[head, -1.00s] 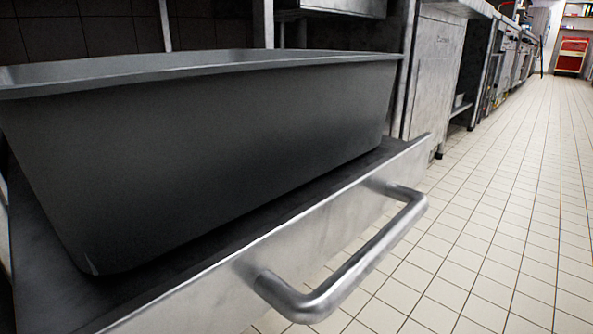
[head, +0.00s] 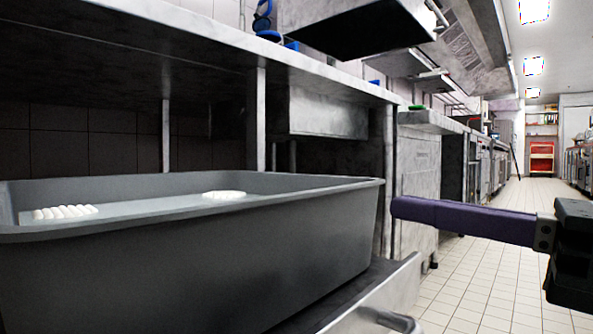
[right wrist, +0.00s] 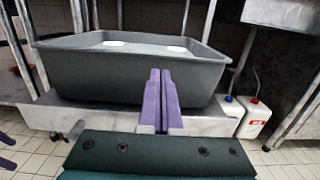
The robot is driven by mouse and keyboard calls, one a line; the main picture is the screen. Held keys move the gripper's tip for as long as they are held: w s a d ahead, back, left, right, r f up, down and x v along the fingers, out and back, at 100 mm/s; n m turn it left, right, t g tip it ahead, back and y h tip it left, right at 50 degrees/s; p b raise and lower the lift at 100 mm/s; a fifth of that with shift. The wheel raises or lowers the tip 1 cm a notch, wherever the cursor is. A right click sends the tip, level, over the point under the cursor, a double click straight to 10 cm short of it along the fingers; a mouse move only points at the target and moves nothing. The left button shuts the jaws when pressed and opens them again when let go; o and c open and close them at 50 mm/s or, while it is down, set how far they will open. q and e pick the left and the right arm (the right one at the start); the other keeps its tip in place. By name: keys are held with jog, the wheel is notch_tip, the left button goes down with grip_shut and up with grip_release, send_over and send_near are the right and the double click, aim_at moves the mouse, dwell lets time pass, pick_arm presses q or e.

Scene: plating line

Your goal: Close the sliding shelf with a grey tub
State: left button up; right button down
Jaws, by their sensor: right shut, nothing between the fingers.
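The grey tub (head: 190,265) stands upright on the sliding shelf (head: 388,292), with white items inside it. The shelf is pulled out from under the counter, and part of its bar handle (head: 390,320) shows at the bottom edge. In the right wrist view the tub (right wrist: 110,75) sits above the metal shelf front (right wrist: 50,118). My right gripper (head: 397,207) is shut and empty, its purple fingers pointing left near the tub's right end. Its fingers (right wrist: 160,73) overlap the tub front in the wrist view; contact cannot be told. Two separated purple fingertips (right wrist: 6,151) of my left gripper show at the left edge.
The counter top (head: 220,38) runs above the tub, with a metal post (head: 389,170) beside the opening. Two white canisters (right wrist: 254,119) stand right of the shelf in the wrist view. The tiled floor (head: 480,275) is clear along the aisle.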

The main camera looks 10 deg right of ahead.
aim_at(329, 193)
jog(key=x, duration=0.5)
pick_arm(q)
jog(key=shift+r, duration=0.4)
pick_arm(e)
jog(key=shift+x, duration=0.8)
jog(key=shift+w+a, duration=0.1)
